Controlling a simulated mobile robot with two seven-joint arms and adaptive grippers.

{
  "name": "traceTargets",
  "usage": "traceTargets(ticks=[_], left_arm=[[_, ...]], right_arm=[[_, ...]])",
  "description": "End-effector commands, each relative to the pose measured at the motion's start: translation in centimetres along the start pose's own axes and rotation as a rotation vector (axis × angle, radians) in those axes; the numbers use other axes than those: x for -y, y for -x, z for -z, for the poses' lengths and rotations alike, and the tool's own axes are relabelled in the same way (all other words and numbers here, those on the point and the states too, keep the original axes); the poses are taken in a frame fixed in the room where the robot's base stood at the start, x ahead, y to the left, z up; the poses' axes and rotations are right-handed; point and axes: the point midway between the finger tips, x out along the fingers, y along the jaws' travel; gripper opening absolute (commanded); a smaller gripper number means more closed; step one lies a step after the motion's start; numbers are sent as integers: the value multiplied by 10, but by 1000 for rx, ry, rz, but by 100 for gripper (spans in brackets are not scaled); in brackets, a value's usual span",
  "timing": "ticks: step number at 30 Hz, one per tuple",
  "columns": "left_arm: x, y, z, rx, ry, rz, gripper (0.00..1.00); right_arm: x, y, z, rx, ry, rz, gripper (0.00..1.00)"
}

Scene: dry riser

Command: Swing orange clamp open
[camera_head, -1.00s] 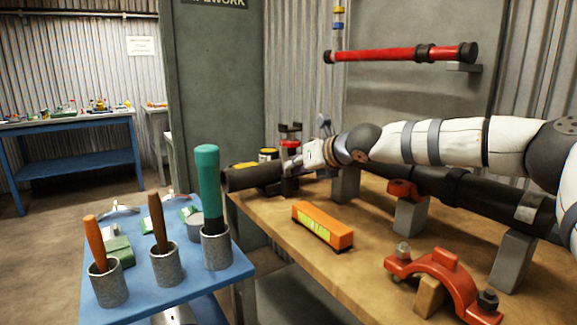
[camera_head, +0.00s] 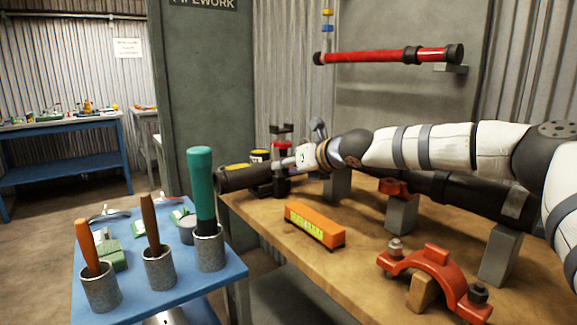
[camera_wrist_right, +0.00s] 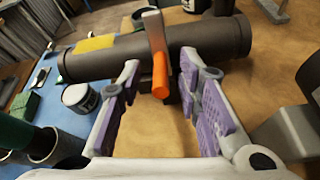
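The clamp's orange grip (camera_wrist_right: 161,76) shows in the right wrist view at the end of a grey lever (camera_wrist_right: 154,32). The lever lies across a dark pipe (camera_wrist_right: 215,37). My right gripper (camera_wrist_right: 167,80) is open, with purple-padded fingers on either side of the orange grip; I cannot tell whether they touch it. In the head view my right arm comes in from the right and its gripper (camera_head: 303,157) is at the left end of the dark pipe (camera_head: 240,178), beside a black stand with a red part (camera_head: 281,150). The orange grip is not clear there. My left gripper is not in view.
An orange level (camera_head: 314,226) and a red pipe coupling (camera_head: 437,277) lie on the wooden bench (camera_head: 340,280). Grey supports (camera_head: 402,213) hold the pipe. A blue table (camera_head: 195,285) at left carries cups with tools, including a teal-handled one (camera_head: 202,185).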

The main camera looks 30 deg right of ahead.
Motion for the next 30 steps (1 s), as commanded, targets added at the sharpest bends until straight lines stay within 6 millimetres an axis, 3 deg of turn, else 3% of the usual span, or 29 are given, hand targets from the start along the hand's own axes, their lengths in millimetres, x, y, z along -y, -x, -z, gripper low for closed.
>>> traceTargets(ticks=[5, 12, 18, 30], left_arm=[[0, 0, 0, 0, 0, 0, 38], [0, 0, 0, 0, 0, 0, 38], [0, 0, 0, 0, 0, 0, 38], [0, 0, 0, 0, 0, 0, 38]], right_arm=[[1, 16, -1, 1, -3, -1, 32], [0, 81, -2, 6, -5, -3, 32], [0, 114, -1, 3, -3, -1, 32], [0, 120, 0, 0, 0, -1, 32]])
